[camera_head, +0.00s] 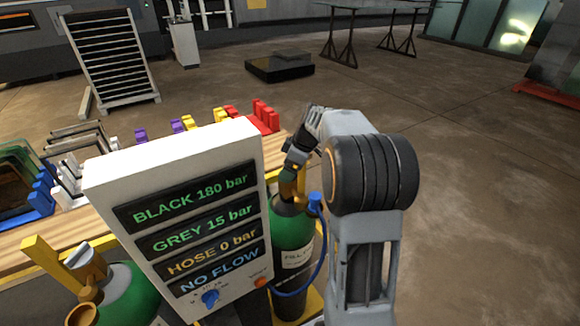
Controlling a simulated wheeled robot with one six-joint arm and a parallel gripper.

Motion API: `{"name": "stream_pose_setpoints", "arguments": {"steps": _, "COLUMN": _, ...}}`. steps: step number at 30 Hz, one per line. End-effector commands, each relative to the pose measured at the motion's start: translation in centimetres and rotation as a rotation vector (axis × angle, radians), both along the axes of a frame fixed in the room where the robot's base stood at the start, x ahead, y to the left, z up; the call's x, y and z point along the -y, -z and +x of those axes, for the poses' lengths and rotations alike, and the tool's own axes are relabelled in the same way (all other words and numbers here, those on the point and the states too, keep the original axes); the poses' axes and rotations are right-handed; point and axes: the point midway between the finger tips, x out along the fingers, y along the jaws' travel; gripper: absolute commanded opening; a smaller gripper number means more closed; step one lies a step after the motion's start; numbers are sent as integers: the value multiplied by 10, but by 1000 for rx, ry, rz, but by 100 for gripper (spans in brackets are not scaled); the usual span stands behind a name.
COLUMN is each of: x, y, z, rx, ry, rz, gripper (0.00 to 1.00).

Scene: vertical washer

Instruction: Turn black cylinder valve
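A green cylinder (290,236) with a white label stands right of the display panel. A brass valve (288,187) tops it, with a dark part above that may be its handwheel. A blue fitting and blue hose join at its right side. My gripper (297,148) is at the top of this valve, at the end of my grey arm. The fingers overlap the dark part, so I cannot tell whether they touch or grip it. A second green cylinder (132,296) with a brass-coloured valve shows at the lower left.
A white panel (97,187) reads BLACK 180 bar, GREY 15 bar, HOSE 0 bar, NO FLOW, and has a blue knob (210,298). A wooden bench (30,240) with coloured holders lies behind it.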

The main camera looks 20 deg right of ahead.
Motion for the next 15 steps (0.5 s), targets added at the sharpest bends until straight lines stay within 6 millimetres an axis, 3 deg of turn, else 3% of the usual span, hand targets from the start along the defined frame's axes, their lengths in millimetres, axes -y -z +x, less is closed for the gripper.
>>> {"name": "stream_pose_setpoints", "arguments": {"steps": 11, "x": -1, "y": 5, "z": 1, "rx": -1, "ry": 0, "rz": 0, "gripper": 89}}
{"name": "stream_pose_setpoints", "arguments": {"steps": 15, "x": -1, "y": 4, "z": 1, "rx": -2, "ry": 1, "rz": 0, "gripper": 78}}
